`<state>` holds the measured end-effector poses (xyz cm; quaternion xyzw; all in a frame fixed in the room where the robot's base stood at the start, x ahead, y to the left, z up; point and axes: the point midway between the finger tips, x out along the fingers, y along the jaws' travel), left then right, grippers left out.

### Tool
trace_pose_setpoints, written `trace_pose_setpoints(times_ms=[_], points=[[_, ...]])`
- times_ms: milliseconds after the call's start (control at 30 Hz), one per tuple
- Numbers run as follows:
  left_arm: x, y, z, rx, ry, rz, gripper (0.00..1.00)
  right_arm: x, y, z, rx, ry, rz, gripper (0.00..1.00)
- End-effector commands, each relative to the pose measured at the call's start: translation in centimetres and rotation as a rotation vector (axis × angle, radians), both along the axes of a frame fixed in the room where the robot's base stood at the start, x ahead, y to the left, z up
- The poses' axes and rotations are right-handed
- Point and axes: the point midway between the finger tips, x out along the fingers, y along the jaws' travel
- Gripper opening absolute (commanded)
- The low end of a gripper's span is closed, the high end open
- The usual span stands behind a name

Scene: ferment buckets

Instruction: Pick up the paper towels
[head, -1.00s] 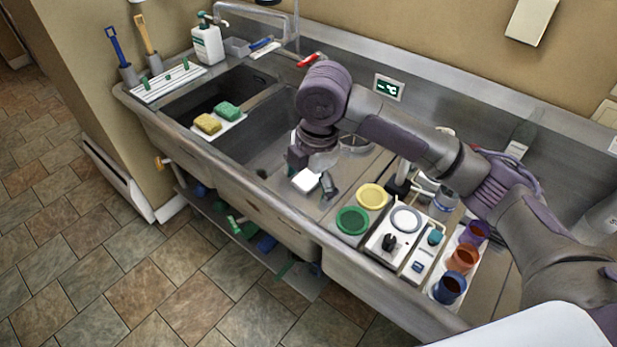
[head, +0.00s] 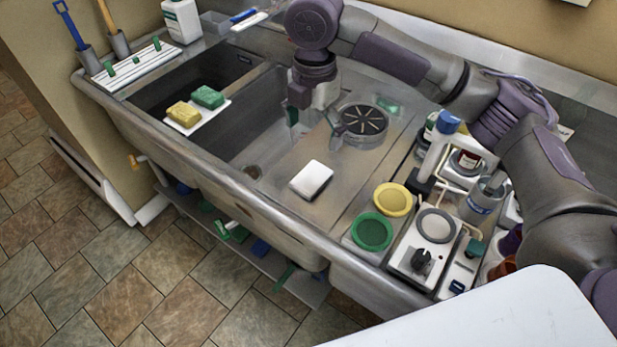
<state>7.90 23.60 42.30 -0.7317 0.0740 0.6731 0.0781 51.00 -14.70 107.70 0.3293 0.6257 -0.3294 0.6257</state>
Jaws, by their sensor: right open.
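A small white block with rounded edges (head: 312,179), which looks like the folded paper towels, lies on the steel surface right of the sink basin. My right gripper (head: 315,127) points down behind it, toward the wall side. Its fingers are spread, with nothing seen between them, and they are apart from the white block. The right arm comes in from the right across the back of the counter. My left gripper is not in view.
A round dark slotted disc (head: 362,122) lies beside the gripper. Yellow (head: 392,199) and green (head: 374,231) round dishes, a white device with a knob (head: 421,262) and bottles crowd the right. A yellow sponge (head: 183,114) and green sponge (head: 208,97) sit at the basin.

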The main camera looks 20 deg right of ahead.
Motion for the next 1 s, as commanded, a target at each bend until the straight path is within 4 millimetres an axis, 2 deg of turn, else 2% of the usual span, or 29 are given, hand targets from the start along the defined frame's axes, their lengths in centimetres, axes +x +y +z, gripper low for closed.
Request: trace_pose_setpoints(times_ms=[33, 167, 400, 733, 1000], points=[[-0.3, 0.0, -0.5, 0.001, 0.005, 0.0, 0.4, 0.0, 0.0, -0.8, -0.001, 0.001, -0.001, 0.92], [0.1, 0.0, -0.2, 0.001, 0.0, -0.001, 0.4, 0.0, -0.1, -2.5, -0.001, 0.005, -0.001, 0.92], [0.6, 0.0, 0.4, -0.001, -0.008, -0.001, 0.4, 0.0, -0.1, -7.1, -0.001, 0.003, -0.001, 0.92], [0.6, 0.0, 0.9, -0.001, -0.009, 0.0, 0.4, 0.3, -0.1, -9.9, -0.002, 0.002, -0.001, 0.92], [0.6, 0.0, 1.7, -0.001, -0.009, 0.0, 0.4, 0.8, -0.2, -13.6, -0.001, 0.002, 0.0, 0.92]])
